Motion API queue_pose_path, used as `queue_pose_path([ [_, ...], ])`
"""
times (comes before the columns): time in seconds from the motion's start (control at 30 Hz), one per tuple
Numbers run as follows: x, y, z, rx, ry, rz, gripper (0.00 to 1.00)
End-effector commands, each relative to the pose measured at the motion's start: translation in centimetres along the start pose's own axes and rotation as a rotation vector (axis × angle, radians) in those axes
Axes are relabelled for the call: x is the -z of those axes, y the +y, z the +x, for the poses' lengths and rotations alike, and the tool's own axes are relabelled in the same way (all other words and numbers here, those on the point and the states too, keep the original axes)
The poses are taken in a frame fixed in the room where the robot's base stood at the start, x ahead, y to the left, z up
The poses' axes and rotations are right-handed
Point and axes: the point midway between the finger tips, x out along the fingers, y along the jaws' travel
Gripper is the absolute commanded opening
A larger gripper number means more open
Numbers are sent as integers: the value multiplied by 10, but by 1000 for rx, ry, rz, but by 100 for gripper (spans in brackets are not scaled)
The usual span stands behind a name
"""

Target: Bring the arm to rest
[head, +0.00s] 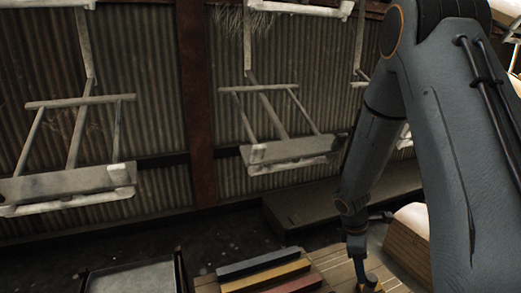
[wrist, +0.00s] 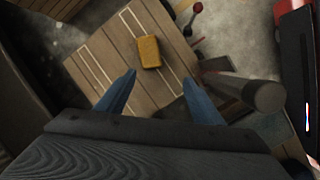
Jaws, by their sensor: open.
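My arm reaches down from the upper right in the head view. My gripper (wrist: 158,92) shows in the wrist view as two blue fingers standing apart, with nothing between them. It also shows at the lower end of the arm in the head view (head: 368,280), where its jaws are partly cut off by the frame edge. Beyond the fingers a yellow block (wrist: 149,52) lies on a slatted wooden surface (wrist: 100,65) with pale lines. I cannot tell the exact gap between the fingertips and the block.
Hanging carriers (head: 290,150) hang before a corrugated wall (head: 150,100). Blue, yellow and red bars (head: 262,272) lie on the wooden top at the bottom. A grey tray (head: 132,280) is at lower left. A dark cylinder (wrist: 264,95) stands close right in the wrist view.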

Motion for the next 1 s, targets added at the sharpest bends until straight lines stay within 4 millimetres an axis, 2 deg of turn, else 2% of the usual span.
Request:
queue_pose_path([
  [0.03, 1, -8, -22, -4, 26, 85, 61],
  [0.1, 4, -22, -47, -1, 64, 213, 61],
  [0.3, 11, -65, -111, 26, 176, 573, 61],
  [0.4, 14, -86, -135, 48, 225, 730, 61],
  [0.6, 16, -117, -165, 89, 298, 956, 61],
  [0.87, 18, -148, -190, 141, 370, 1174, 61],
  [1.0, 37, -166, -214, 160, 373, 1109, 61],
])
